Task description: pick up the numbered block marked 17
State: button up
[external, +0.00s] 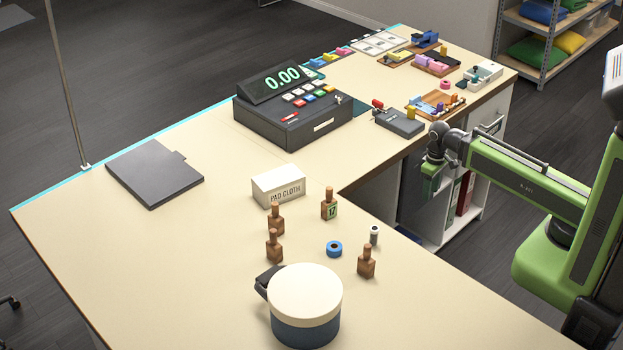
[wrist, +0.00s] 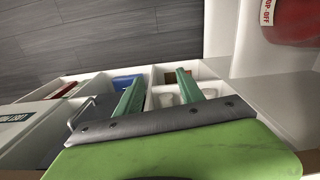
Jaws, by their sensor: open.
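The block marked 17 (external: 329,205) is a wooden piece with a knob on top and a green number label. It stands upright on the counter, right of the white pad cloth box. Similar wooden blocks stand near it: one left (external: 275,219), one front left (external: 274,246) and one front right (external: 366,262); no numbers show on them. My gripper (external: 432,170) is to the right of the block, beyond the counter's inner edge and apart from it. In the wrist view my gripper (wrist: 160,90) is open and empty, pointing at shelves below the counter. The block is not in the wrist view.
A blue tape ring (external: 334,249), a small dark and white cylinder (external: 374,235) and a round lidded tub (external: 306,305) stand near the blocks. The pad cloth box (external: 278,186) and cash register (external: 293,108) are behind. The counter's left part is mostly clear.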

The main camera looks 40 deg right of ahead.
jog(key=w+a+r+n+p, duration=0.9)
jog(key=w+a+r+p, duration=0.5)
notch_tip(320, 180, up, 19)
jog(key=n+p, duration=0.5)
jog(key=p, duration=1.4)
send_over(329, 188)
notch_tip(329, 188, down, 13)
jog(key=b, duration=1.3)
jog(key=shift+w+d, duration=0.1)
jog(key=shift+w, duration=0.05)
jog(key=shift+r, duration=0.1)
notch_tip(329, 188, down, 5)
jog(key=b, duration=0.5)
jog(key=shift+f, duration=0.2)
jog(key=shift+r, duration=0.2)
jog(key=shift+c, duration=0.3)
